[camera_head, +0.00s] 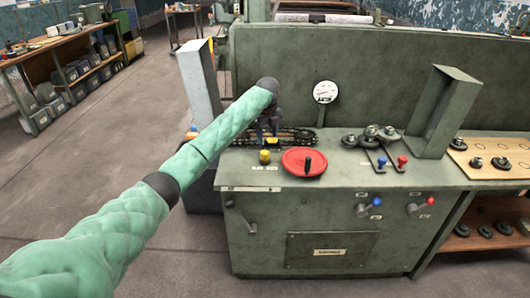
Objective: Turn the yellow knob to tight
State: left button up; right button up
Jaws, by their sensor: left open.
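A small yellow knob (265,157) stands on the front left of the green machine's top (232,165), left of the red handwheel. A second small yellow piece (272,142) shows just behind it, right below my left gripper. My left gripper (267,138) is dark and points down over the back of the machine top, close behind the front knob. It is open, and its fingers are small and partly lost against the dark chain-like strip. I cannot tell whether it touches either yellow part. My right gripper is out of view.
A red handwheel (304,161) with a black handle sits right of the knob. Blue and red levers (382,161) and a dial gauge (325,92) stand nearby. Upright metal posts (199,82) (446,110) flank the top. A wooden bench with discs (510,148) is at right.

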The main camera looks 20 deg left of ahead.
aim_at(265, 152)
pick_arm(q)
jog(key=shift+a+f+m+g, duration=0.3)
jog(key=shift+a+f+m, duration=0.15)
jog(key=shift+a+m, duration=0.15)
jog(key=shift+f, duration=0.2)
notch_tip(265, 152, down, 7)
jog(key=shift+f+p, duration=0.2)
jog(key=shift+p, duration=0.85)
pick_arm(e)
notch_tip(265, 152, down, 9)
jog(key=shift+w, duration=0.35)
pick_arm(q)
jog(key=shift+c, duration=0.5)
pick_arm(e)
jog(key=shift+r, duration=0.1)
pick_arm(q)
jog(key=c, duration=0.9)
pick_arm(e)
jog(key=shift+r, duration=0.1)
